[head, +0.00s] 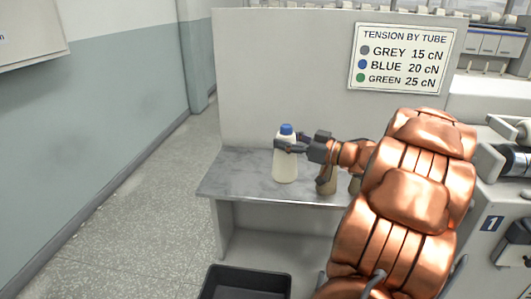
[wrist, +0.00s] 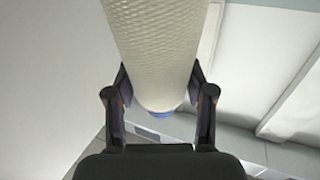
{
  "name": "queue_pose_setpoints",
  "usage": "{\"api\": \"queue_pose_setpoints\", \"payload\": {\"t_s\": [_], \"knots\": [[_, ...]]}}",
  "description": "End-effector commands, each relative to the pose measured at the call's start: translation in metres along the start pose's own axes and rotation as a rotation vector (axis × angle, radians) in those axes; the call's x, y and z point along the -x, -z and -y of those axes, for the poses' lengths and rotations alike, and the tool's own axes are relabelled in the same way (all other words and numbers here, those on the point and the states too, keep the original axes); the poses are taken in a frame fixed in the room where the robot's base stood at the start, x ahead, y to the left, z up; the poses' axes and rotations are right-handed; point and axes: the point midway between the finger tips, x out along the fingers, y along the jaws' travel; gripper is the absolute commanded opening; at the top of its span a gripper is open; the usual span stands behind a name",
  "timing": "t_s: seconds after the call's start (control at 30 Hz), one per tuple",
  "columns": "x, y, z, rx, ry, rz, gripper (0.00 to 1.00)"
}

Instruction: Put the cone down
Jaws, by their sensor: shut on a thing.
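The white yarn cone (head: 286,168) with a blue tube tip stands upright in the head view, over the left part of the grey table (head: 236,181). My gripper (head: 290,146) is shut on it near its top, just below the blue tip. The wrist view also shows the textured cone (wrist: 157,50) between the two fingers (wrist: 160,88), with a bit of blue at its end. The cone's base overlaps the tabletop; I cannot tell whether it touches.
A tan cone (head: 326,183) stands on the table to the right, partly hidden by my arm. A black bin (head: 248,281) is on the floor in front. A tension sign (head: 405,58) hangs on the panel (head: 270,80) behind. The table's left end looks clear.

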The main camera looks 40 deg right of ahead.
Motion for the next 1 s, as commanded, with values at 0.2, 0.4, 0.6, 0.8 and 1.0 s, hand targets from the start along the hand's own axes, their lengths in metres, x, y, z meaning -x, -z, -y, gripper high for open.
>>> {"api": "queue_pose_setpoints", "payload": {"t_s": [0.2, 0.4, 0.6, 0.8, 1.0], "knots": [[-0.035, -0.002, 0.004, -0.001, 0.005, -0.002, 0.00], [-0.067, -0.005, 0.007, -0.002, 0.008, -0.002, 0.00], [-0.097, -0.008, 0.010, -0.001, 0.009, -0.004, 0.00], [-0.118, -0.010, 0.011, -0.001, 0.005, -0.001, 0.00], [-0.127, -0.011, 0.012, -0.001, 0.006, -0.002, 0.00]]}}
